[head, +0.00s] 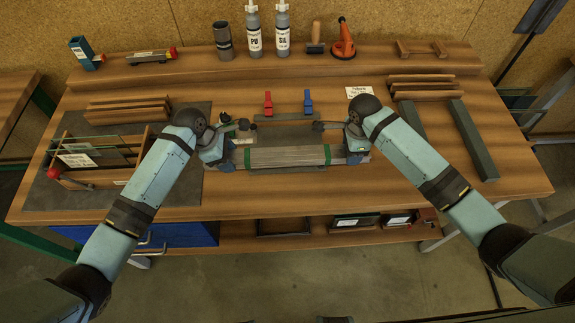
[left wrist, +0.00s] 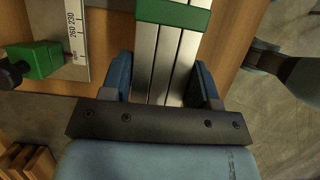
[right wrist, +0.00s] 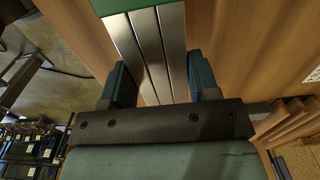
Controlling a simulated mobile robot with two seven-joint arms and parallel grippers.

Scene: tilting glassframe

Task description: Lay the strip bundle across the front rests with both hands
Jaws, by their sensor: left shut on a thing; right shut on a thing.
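The strip bundle (head: 287,157) is several long grey strips side by side, with a green band near each end. It lies level, left to right, at the front middle of the bench. My left gripper (head: 226,161) is shut on its left end; the strips (left wrist: 165,55) run between the fingers in the left wrist view. My right gripper (head: 354,157) is shut on its right end, and the strips (right wrist: 150,50) show between its fingers too. A dark bar (head: 287,171) shows just below the bundle's front edge. I cannot tell whether the bundle touches the rests, which are mostly hidden.
A wooden rack with glass panes (head: 95,157) stands at left. Two dark bars (head: 474,142) lie at right. Bottles (head: 254,30) stand on the back shelf.

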